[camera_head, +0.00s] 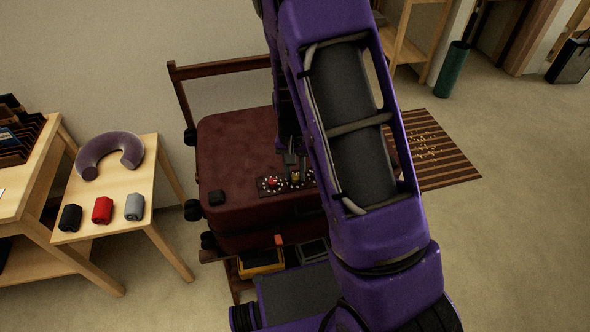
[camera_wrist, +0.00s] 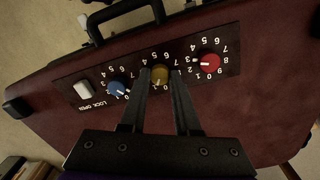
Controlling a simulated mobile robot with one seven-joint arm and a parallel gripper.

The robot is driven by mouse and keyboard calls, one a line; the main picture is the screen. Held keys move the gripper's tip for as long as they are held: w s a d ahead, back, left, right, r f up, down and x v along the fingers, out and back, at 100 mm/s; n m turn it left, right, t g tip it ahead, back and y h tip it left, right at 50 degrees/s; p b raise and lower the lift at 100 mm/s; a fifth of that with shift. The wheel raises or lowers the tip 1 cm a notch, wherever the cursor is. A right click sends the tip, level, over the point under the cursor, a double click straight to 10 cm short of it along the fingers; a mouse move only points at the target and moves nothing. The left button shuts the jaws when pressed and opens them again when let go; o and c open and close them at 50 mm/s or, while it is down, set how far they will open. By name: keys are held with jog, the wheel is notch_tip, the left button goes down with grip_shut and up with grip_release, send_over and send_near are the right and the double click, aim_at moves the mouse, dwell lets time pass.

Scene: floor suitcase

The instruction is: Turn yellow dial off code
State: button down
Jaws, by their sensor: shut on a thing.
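The dark red suitcase (camera_head: 235,140) lies flat on a stand on the floor. A dark lock panel (camera_wrist: 137,73) on it carries three dials and a lock slider. The yellow dial (camera_wrist: 160,75) is in the middle and also shows in the head view (camera_head: 295,176). My gripper (camera_wrist: 160,77) has its two fingers on either side of the yellow dial, shut on it. The red dial (camera_wrist: 209,63) is to the right and the blue dial (camera_wrist: 117,87) to the left in the wrist view. The yellow dial's setting is hard to read.
The white slider (camera_wrist: 83,89) sits beside the words LOCK and OPEN. The suitcase handle (camera_wrist: 125,12) is beyond the panel. A wooden table (camera_head: 150,180) with a neck pillow (camera_head: 110,152) and rolled items stands left. A striped rug (camera_head: 437,150) lies right.

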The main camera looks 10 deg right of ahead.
aim_at(293, 176)
jog(key=shift+m, duration=0.4)
jog(key=c, duration=0.6)
grip_release()
jog(key=shift+c, duration=0.2)
notch_tip(293, 176, up, 18)
jog(key=p, duration=0.2)
jog(key=shift+w+a+f, duration=0.15)
jog(key=shift+a+f, duration=0.1)
jog(key=shift+a, duration=0.05)
